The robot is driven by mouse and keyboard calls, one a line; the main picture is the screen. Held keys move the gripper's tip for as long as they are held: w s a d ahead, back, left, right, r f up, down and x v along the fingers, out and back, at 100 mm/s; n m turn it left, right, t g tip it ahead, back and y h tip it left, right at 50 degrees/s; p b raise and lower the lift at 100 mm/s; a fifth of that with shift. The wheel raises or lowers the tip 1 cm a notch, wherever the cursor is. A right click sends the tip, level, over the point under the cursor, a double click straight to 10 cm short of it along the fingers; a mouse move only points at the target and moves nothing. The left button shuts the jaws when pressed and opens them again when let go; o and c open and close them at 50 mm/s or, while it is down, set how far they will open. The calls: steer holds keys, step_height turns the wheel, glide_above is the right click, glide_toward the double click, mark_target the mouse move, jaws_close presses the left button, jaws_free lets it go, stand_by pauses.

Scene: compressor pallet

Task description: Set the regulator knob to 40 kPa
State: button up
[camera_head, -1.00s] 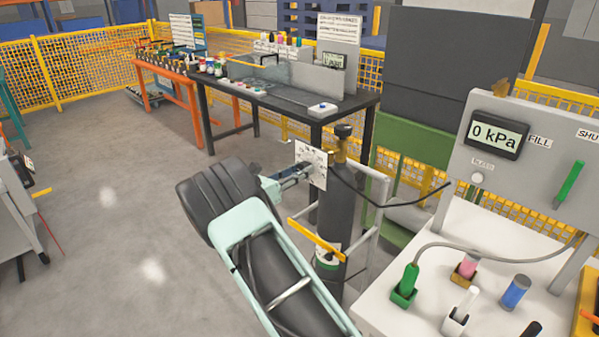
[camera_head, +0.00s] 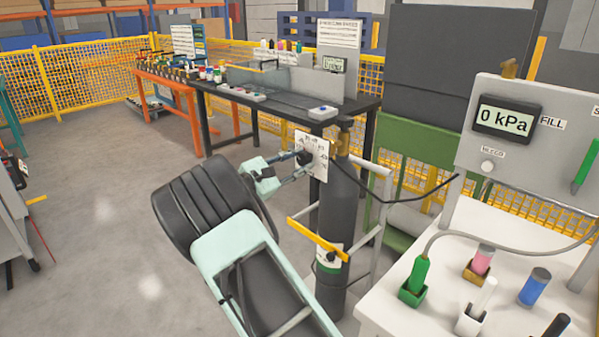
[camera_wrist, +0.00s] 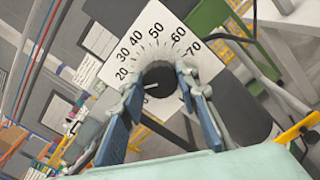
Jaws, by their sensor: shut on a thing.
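The regulator's white dial plate (camera_head: 320,148) stands at the top of a dark gas cylinder (camera_head: 337,215). In the wrist view the dial plate (camera_wrist: 150,28) shows numbers from 20 to 70. The black regulator knob (camera_wrist: 158,98) sits at its lower middle; the white pointer line points left, a little below the 20. The knob also shows in the head view (camera_head: 304,158). My gripper (camera_wrist: 158,80) is shut on the knob, one finger on each side; it also shows in the head view (camera_head: 299,164). The fingers partly hide the knob's sides.
A grey panel at right has a display (camera_head: 504,119) reading 0 kPa. A white table (camera_head: 395,285) below it holds colored capped parts. A dark workbench (camera_head: 350,103) stands behind the cylinder. A yellow bar (camera_head: 318,240) crosses the cylinder's front. Open floor lies left.

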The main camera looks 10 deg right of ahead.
steer(key=m+b, duration=0.3)
steer(key=b, duration=0.1)
steer(key=shift+f+m, duration=0.3)
steer(key=shift+m, duration=0.1)
steer(key=m+b, duration=0.4)
steer(key=b, duration=0.2)
steer(key=shift+f+m, duration=0.1)
steer(key=shift+m, duration=0.2)
steer(key=m+b, duration=0.2)
steer(key=b, duration=0.1)
steer(key=shift+m+b, duration=0.3)
steer(key=m+b, duration=0.2)
steer(key=b, duration=0.1)
steer(key=shift+r+m, duration=0.3)
steer(key=shift+m, duration=0.1)
steer(key=o, duration=1.2)
steer(key=shift+r, duration=0.1)
steer(key=shift+c, duration=0.2)
steer(key=v, duration=1.2)
